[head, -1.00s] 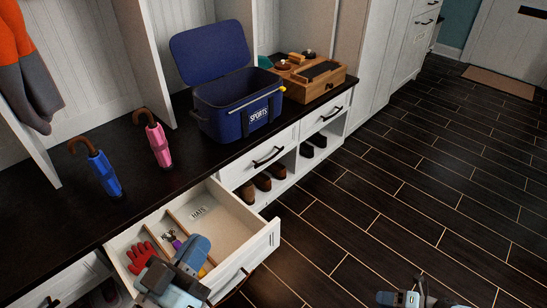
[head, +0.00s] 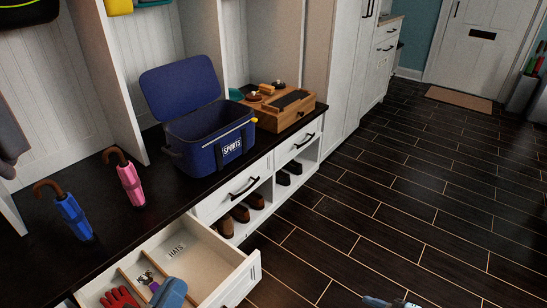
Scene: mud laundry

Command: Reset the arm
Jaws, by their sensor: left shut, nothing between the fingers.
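My left gripper (head: 170,292) shows at the bottom edge, over the front part of the open drawer (head: 236,284). Only a blue-grey part of it is in view. It is shut and holds nothing. My right arm shows only as a small piece at the bottom edge, right of the drawer, over the floor. Its fingers cannot be made out clearly.
The open drawer holds red gloves (head: 121,298). A blue cooler (head: 208,138) with its lid up, a wooden box (head: 282,108), a blue umbrella (head: 71,217) and a pink umbrella (head: 131,185) stand on the dark bench. The dark floor (head: 400,210) at right is clear.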

